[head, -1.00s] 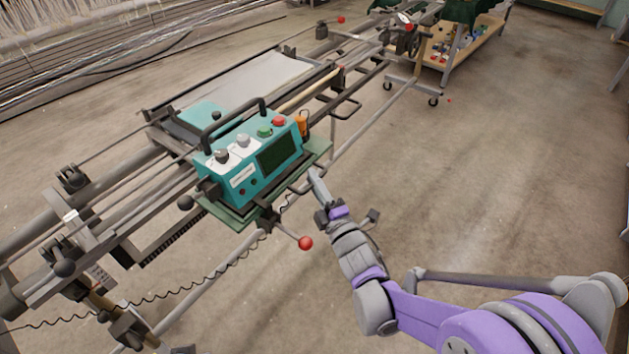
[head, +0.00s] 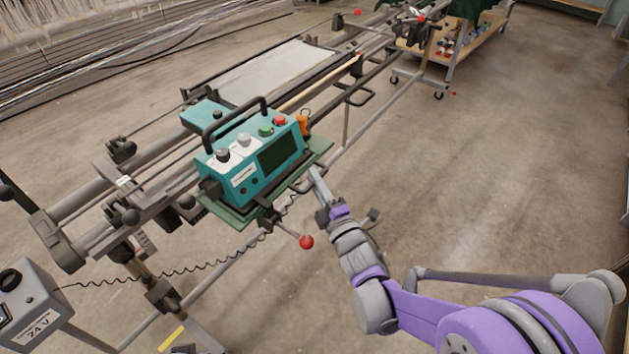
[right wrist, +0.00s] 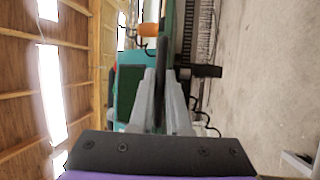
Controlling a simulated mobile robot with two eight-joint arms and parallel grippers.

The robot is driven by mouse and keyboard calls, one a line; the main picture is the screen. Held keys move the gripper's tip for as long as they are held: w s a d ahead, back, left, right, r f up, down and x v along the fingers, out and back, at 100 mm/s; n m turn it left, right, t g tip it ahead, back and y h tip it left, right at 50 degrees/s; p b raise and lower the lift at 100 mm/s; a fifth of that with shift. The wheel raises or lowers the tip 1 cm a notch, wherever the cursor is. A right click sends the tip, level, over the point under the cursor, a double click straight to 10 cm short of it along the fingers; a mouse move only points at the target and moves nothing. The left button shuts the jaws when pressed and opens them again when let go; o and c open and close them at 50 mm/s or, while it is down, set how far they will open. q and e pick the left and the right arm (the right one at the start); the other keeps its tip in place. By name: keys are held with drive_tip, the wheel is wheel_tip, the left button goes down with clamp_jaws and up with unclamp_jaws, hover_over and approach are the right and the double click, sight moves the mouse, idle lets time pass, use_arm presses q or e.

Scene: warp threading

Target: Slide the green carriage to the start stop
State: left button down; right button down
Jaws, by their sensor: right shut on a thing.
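The green carriage is a teal box (head: 232,183) with a dark screen, knobs and a black top handle, on a green base plate (head: 240,221) that sits across the rails in the head view. My right gripper (head: 314,174) is at its near right side, shut on a dark bar at the carriage's front edge. In the right wrist view the two fingers (right wrist: 160,100) close around this dark bar, with the teal box (right wrist: 128,88) behind. A dark clamp with round knobs (head: 124,213) is on the rails left of the carriage; I cannot tell if it is the start stop. My left gripper is out of view.
A grey 24 V box (head: 30,305) stands at lower left, joined by a coiled cable (head: 190,272). A red-knobbed lever (head: 306,242) juts from the carriage.

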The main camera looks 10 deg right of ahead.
drive_tip(key=shift+s+a, duration=0.15)
drive_tip(key=c, duration=0.9)
unclamp_jaws()
drive_tip(key=v, duration=1.1)
